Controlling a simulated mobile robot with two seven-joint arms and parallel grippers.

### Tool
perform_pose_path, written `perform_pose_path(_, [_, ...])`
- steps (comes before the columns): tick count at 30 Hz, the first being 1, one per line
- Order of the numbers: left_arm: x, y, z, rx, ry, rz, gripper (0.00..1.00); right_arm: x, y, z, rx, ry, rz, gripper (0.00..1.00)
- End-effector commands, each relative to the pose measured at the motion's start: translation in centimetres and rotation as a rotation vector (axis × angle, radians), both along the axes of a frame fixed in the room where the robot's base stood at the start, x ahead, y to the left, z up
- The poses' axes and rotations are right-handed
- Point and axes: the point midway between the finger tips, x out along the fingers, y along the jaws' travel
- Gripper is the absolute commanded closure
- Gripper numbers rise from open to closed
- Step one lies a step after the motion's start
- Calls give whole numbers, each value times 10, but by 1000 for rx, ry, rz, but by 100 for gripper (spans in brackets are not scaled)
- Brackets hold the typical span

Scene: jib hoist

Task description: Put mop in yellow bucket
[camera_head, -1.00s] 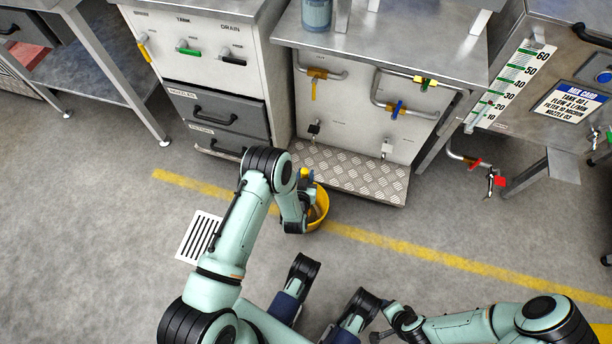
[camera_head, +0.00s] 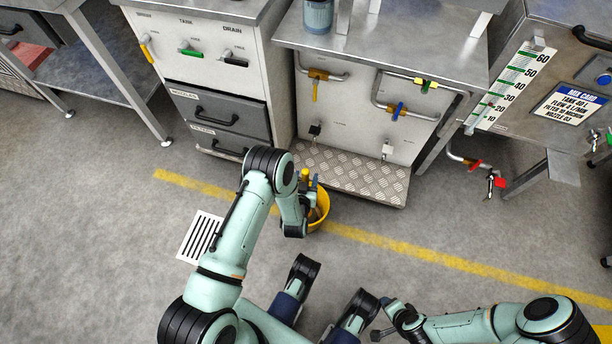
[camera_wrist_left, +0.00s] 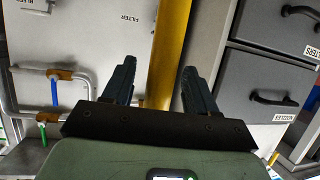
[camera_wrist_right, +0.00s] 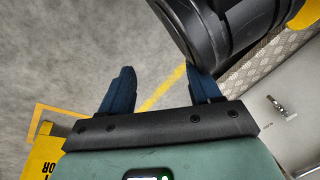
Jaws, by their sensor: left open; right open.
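The yellow bucket (camera_head: 325,211) stands on the floor in front of the tread plate, partly hidden behind my left wrist. My left gripper (camera_head: 309,184) is above its rim and open. A yellow pole, apparently the mop handle (camera_wrist_left: 170,50), runs between the open left fingers (camera_wrist_left: 158,88) in the left wrist view. Its yellow top (camera_head: 304,174) shows beside the gripper in the head view. The mop's lower end is hidden, so I cannot tell how it sits in the bucket. My right gripper (camera_wrist_right: 160,85) is open and empty, low at the front right.
A tread plate (camera_head: 350,172) lies before the steel cabinet with pipes and coloured valves. A drawer cabinet (camera_head: 222,120) stands left of it. A floor grate (camera_head: 201,238) and yellow floor line (camera_head: 430,257) are near.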

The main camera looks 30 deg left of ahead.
Motion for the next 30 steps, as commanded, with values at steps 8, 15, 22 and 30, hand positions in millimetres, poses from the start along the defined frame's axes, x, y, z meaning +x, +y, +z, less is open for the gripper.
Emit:
perform_pose_path(8, [-54,-22,25,-2,4,-3,43,22,9,38,5,-84,13,37])
perform_pose_path(15, [-86,-34,37,0,2,0,43,5,18,47,29,-36,30,37])
perform_pose_path(22, [-100,-36,27,-82,107,2,43,0,20,48,36,-22,35,37])
perform_pose_path(30, [-166,-63,0,-443,593,-49,43,0,20,48,35,-23,35,37])
